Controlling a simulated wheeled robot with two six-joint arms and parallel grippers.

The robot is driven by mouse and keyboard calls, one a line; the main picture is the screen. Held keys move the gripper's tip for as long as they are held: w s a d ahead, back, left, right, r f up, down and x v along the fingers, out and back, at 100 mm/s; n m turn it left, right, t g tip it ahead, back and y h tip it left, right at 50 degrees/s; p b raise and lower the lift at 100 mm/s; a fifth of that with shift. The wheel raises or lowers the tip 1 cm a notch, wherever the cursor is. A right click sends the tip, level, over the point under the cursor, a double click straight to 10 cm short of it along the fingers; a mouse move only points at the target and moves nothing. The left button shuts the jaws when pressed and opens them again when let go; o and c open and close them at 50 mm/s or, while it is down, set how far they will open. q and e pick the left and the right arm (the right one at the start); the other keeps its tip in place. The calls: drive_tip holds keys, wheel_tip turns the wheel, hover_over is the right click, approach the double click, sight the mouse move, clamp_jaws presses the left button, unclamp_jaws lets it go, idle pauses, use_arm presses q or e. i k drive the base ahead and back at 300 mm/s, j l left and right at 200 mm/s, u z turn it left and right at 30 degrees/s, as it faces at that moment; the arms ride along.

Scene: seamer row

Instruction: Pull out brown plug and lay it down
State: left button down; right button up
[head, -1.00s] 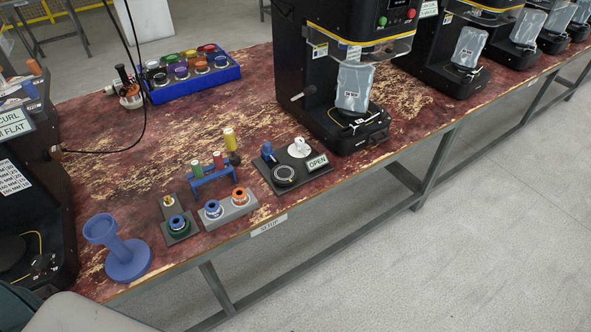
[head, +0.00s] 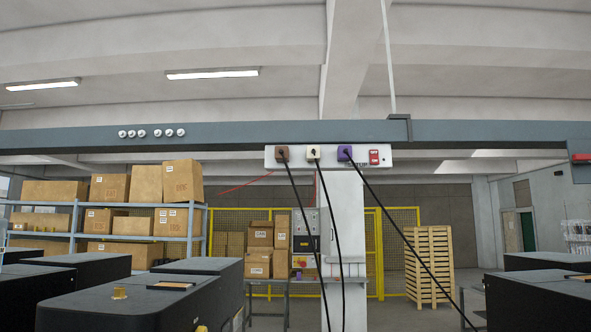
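The brown plug (head: 283,154) sits in the left part of a white socket strip (head: 330,157) mounted on a grey overhead beam. A black cable hangs down from it. A cream plug (head: 313,153) and a purple plug (head: 345,153) sit to its right in the same strip, each with its own black cable. Neither of my grippers shows in the head view.
A red switch (head: 374,157) is at the strip's right end. Black machine tops (head: 135,300) stand low at left and right. Behind are shelves of cardboard boxes (head: 182,180), a yellow fence and stacked wooden pallets (head: 429,262).

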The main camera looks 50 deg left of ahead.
sight(279, 150)
drive_tip(key=j+u, duration=0.1)
drive_tip(key=u, duration=0.7)
drive_tip(key=j+u, duration=0.1)
drive_tip(key=u, duration=0.3)
drive_tip(key=i+u, duration=0.1)
drive_tip(key=u, duration=0.3)
